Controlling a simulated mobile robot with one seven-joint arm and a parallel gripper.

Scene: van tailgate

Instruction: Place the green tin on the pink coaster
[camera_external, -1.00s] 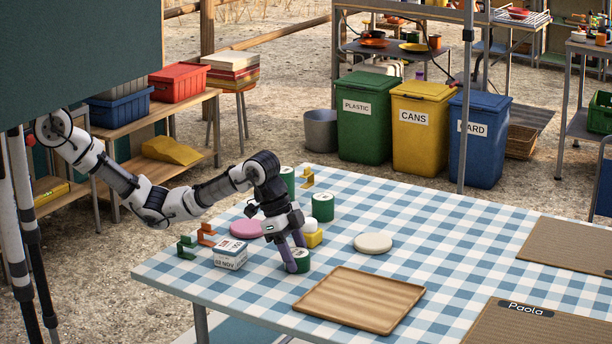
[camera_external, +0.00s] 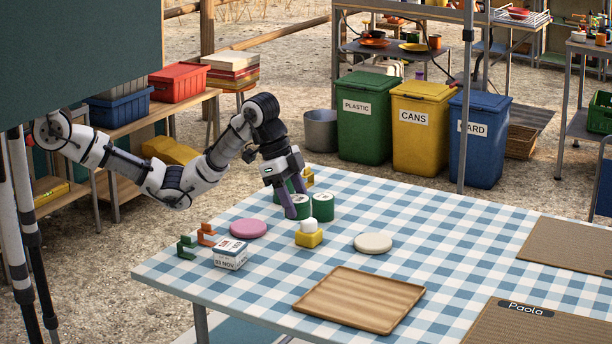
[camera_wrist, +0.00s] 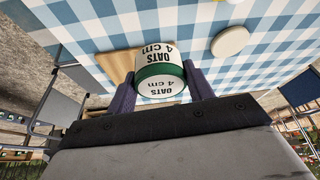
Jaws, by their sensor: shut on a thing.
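My gripper (camera_external: 296,205) is shut on a green tin (camera_external: 299,207) with a white label. In the wrist view the held tin (camera_wrist: 160,75) sits between both fingers, its label reading OATS 4 cm. In the outside view it is back and right of the pink coaster (camera_external: 248,228), apart from it. The coaster lies flat and bare on the checked cloth. A second green tin (camera_external: 323,207) stands just right of the held one. A third green tin (camera_external: 287,184) is partly hidden behind my gripper. The held tin's height above the table is hard to tell.
A yellow block with a white top (camera_external: 309,234), a white box (camera_external: 230,254), orange (camera_external: 206,235) and green (camera_external: 187,247) brackets stand around the coaster. A cream coaster (camera_external: 373,243) and wooden tray (camera_external: 359,299) lie to the right.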

